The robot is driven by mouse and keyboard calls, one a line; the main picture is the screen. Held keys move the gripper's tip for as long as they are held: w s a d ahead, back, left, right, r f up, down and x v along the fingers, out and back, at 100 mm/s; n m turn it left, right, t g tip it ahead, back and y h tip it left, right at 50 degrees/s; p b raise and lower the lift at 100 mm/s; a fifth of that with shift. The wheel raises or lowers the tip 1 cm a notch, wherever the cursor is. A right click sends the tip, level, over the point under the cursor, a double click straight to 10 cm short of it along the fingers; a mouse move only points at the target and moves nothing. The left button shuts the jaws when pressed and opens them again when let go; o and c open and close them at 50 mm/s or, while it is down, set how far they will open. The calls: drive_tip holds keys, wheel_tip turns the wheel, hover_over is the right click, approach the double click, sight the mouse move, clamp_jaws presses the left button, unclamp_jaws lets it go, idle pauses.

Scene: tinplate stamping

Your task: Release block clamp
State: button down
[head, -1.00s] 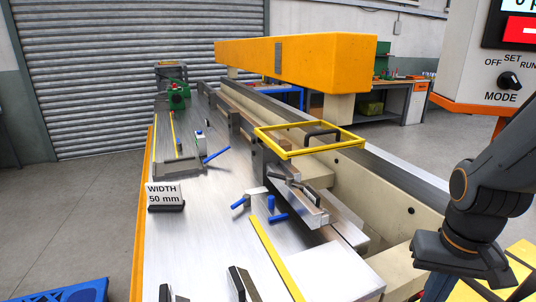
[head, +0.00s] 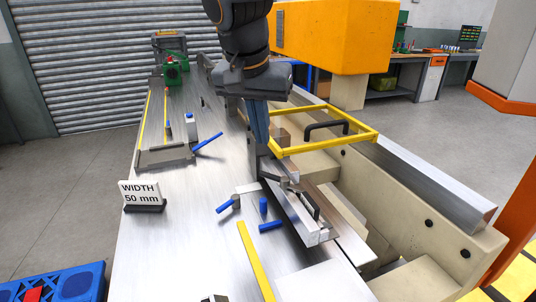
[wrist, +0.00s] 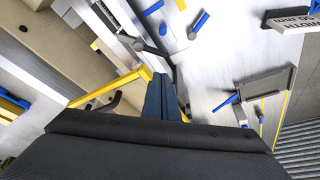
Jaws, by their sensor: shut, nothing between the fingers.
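My gripper (head: 262,145) points down over the work table, its slim dark-blue fingers together and empty. In the wrist view the shut fingers (wrist: 160,80) point toward a dark metal part beside the yellow frame. Several blue clamp handles show on the steel table. One blue handle (head: 228,206) lies by a small grey block; an upright blue handle (head: 263,206) and a lying blue handle (head: 271,226) are close by. Another blue lever (head: 208,143) sticks out from the grey fence (head: 165,158). I cannot tell which handle belongs to the block clamp. The fingers are apart from all these handles.
A yellow frame (head: 365,135) with a black handle stands just right of the fingers. A metal block assembly (head: 300,215) sits below. The "WIDTH 50 mm" sign (head: 141,193) is at left. An orange-yellow beam (head: 345,35) is behind.

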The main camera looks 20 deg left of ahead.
sight(280, 183)
drive_tip(key=shift+a+r, duration=0.25)
drive_tip(key=shift+a, duration=0.35)
drive_tip(key=shift+s+a, duration=0.1)
drive_tip(key=p+x, duration=0.1)
drive_tip(key=x, duration=0.9)
drive_tip(key=shift+p, duration=0.3)
